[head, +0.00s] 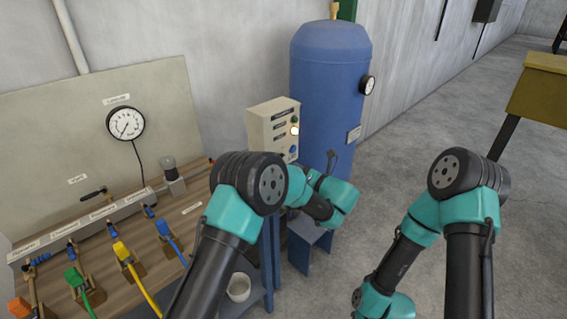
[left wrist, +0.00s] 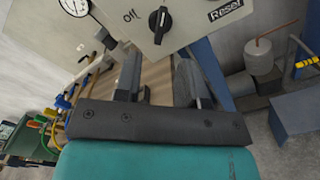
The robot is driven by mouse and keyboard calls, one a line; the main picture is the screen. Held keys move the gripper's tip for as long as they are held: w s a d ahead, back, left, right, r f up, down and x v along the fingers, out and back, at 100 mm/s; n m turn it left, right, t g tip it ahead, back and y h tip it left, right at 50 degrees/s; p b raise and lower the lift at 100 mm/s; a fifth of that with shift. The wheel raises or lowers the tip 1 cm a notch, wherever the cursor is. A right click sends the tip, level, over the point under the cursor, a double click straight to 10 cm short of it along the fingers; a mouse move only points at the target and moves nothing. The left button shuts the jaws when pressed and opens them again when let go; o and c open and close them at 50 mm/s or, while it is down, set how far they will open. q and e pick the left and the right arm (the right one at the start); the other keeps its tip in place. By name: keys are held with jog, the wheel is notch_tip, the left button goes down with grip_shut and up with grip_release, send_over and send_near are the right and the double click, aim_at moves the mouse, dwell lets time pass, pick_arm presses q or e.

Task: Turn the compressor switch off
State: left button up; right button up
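The compressor control box (head: 265,128) is a beige panel box beside the tall blue tank, with a green button, a lit lamp and a blue button on its face. In the left wrist view its panel (left wrist: 110,10) fills the top. A black rotary switch (left wrist: 160,22) sits there upright, with an "Off" label to its left and a "Reset" label to its right. My left gripper (left wrist: 157,85) is open and empty, its two fingers apart just below the switch, not visibly touching it. In the head view the left fingers are mostly hidden. My right gripper is out of view.
The blue tank (head: 329,90) stands right behind the box. A wooden bench (head: 190,214) at left carries valves, clamps and coloured hoses. A yellow table (head: 540,88) is far right. The concrete floor at right is clear.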

pick_arm(q)
jog(key=x, duration=0.7)
jog(key=shift+w+a, duration=0.2)
grip_shut()
